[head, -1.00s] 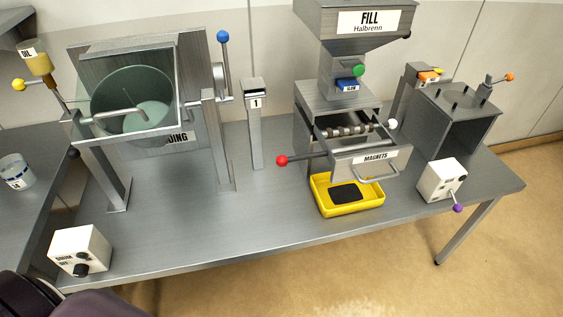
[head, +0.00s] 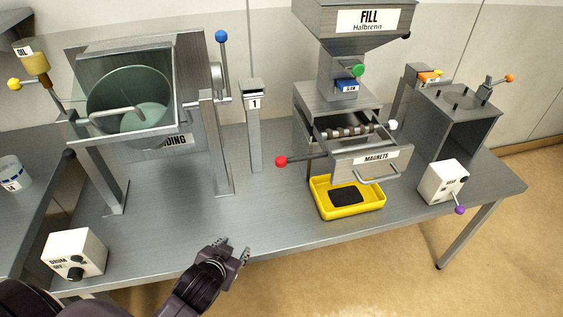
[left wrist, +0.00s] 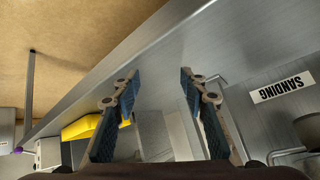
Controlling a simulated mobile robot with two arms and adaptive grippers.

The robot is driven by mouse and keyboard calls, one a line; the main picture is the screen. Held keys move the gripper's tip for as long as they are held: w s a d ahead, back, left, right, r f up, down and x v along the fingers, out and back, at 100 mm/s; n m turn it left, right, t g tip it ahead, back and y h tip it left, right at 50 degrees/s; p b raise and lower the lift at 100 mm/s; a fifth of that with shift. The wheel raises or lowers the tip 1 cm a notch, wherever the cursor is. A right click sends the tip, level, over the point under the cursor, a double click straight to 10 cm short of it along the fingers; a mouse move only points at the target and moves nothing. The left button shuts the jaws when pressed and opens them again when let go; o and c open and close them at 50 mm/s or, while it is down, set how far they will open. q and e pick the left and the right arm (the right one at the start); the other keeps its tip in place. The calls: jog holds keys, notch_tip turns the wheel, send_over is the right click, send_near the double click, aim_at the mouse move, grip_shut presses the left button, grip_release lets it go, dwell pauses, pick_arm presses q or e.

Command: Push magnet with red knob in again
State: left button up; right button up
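The magnet drawer (head: 365,164), labelled MAGNETS, stands pulled out of its grey housing (head: 335,97) below the FILL hopper. Striped magnet rods show behind its front plate. A rod with a red knob (head: 281,161) sticks out to the left of the drawer. My left gripper (head: 240,249) is over the table's front edge, left of and nearer than the red knob, and apart from it. In the left wrist view its two fingers (left wrist: 158,82) are spread with nothing between them. My right gripper does not show.
A yellow tray (head: 347,211) with a dark pad lies below the drawer. A post labelled 1 (head: 253,130) and the sanding drum (head: 130,100) stand to the left. White control boxes stand at the left (head: 76,254) and right (head: 441,181). The front middle tabletop is clear.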

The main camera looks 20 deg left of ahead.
pick_arm(q)
jog(key=w+a+r+t, duration=0.4)
jog(key=w+r, duration=0.2)
jog(key=w, duration=0.3)
jog(key=m+h, duration=1.5)
send_near(282, 161)
jog(key=w+d, duration=0.1)
jog(key=w, duration=0.2)
jog(key=x, duration=0.2)
jog(key=p+x, duration=0.1)
jog(key=x, duration=0.2)
jog(key=f+x, duration=0.1)
jog(key=x, duration=0.1)
jog(key=shift+d+p, duration=0.3)
jog(key=shift+c, duration=0.3)
grip_shut()
